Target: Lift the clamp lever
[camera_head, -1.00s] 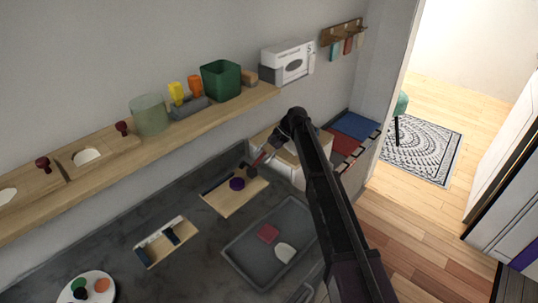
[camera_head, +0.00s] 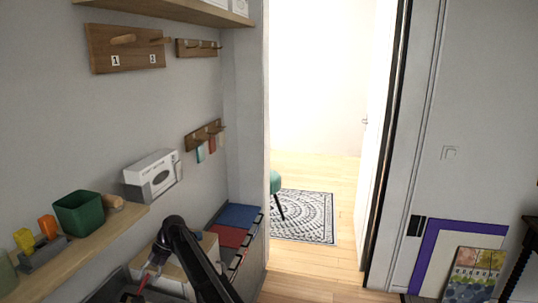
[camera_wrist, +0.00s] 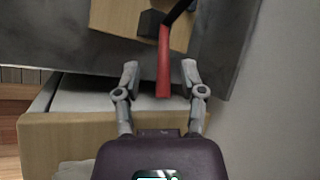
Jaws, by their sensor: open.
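The red clamp lever (camera_wrist: 163,65) hangs from a dark block (camera_wrist: 151,23) on a light wooden board (camera_wrist: 115,17) in the wrist view. My gripper (camera_wrist: 160,70) is open, with one finger on each side of the lever's free end. There are visible gaps between the lever and both fingers. Whether the lever lies at the same depth as the fingertips, I cannot tell. In the head view, part of the red lever (camera_head: 143,283) shows at the bottom left beside my dark arm, and the fingers are hard to make out.
A wooden-fronted box (camera_wrist: 60,140) lies close below my gripper in the wrist view. In the head view, a shelf (camera_head: 100,246) carries a green bin (camera_head: 80,214) and a white box (camera_head: 152,176). Blue (camera_head: 238,215) and red panels lie right of my arm. A doorway with a rug (camera_head: 303,217) is open.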

